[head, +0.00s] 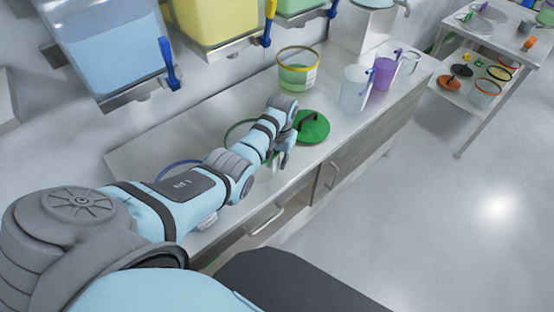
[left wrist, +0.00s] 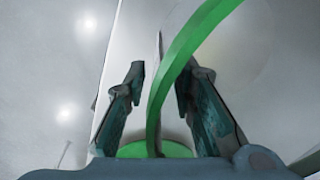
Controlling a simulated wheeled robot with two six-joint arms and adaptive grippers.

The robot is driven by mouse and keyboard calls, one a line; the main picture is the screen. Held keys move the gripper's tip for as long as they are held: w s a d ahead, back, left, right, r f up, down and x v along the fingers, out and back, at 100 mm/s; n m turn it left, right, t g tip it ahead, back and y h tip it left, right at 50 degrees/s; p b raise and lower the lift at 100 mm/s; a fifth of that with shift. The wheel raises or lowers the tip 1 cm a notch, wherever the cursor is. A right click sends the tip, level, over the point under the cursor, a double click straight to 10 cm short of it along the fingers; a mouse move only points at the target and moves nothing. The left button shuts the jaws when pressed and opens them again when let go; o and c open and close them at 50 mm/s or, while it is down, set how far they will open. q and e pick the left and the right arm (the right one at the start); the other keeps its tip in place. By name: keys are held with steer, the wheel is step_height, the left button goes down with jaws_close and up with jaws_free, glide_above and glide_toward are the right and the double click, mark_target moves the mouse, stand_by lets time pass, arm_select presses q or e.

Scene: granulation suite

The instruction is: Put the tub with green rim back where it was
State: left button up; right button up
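The tub with the green rim (head: 234,128) stands on the steel counter, mostly hidden behind my left arm in the head view. In the left wrist view, its green rim (left wrist: 183,48) curves up between the two fingers of my left gripper (left wrist: 165,75). The fingers are apart, one on each side of the rim, with gaps visible, so the gripper looks open. In the head view my left gripper (head: 281,158) is low over the counter's front part, beside the tub. My right gripper is not in view.
A green lid (head: 313,127) with a dark handle lies right of the gripper. A yellow-rimmed tub (head: 297,71) stands behind it. A clear jug (head: 354,88) and a purple jug (head: 382,73) stand farther right. A blue rim (head: 178,167) shows at left. Bins hang above.

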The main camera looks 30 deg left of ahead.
arm_select(q)
steer(key=shift+s+r, duration=0.1)
step_height(320, 180, up, 12)
steer(key=p, duration=0.3)
steer(key=shift+d+r, duration=0.25)
steer(key=shift+d, duration=0.1)
